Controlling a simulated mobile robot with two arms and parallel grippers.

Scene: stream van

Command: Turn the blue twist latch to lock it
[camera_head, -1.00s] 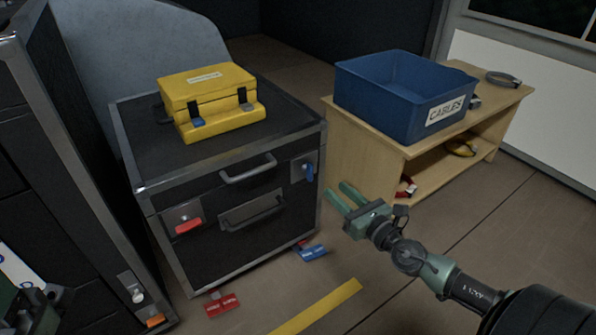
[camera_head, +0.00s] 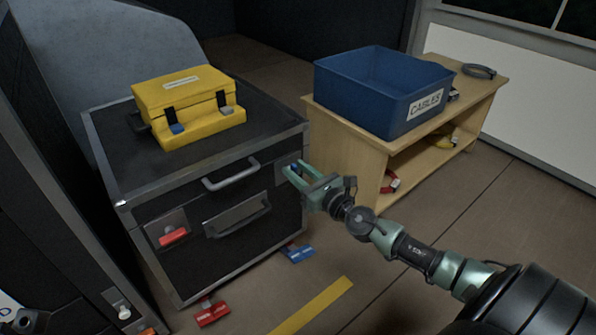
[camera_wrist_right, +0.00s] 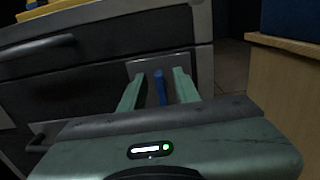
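The blue twist latch (camera_head: 296,167) is on the right side of the black case's front (camera_head: 240,264), on a grey metal plate. In the right wrist view the latch (camera_wrist_right: 160,88) is a narrow blue handle standing nearly upright. My right gripper (camera_head: 292,170) is open at the latch, with one green finger on each side of it. The wrist view shows a gap between the latch and each finger. In the head view the fingers partly hide the latch. My left gripper cannot be made out.
A red latch (camera_head: 173,237) is on the case's left front, and two handles are between the latches. A yellow box (camera_head: 190,95) sits on top. A wooden shelf (camera_head: 335,150) with a blue cables bin (camera_head: 365,98) stands close on the right. Red (camera_head: 211,314) and blue (camera_head: 299,253) tags lie on the floor.

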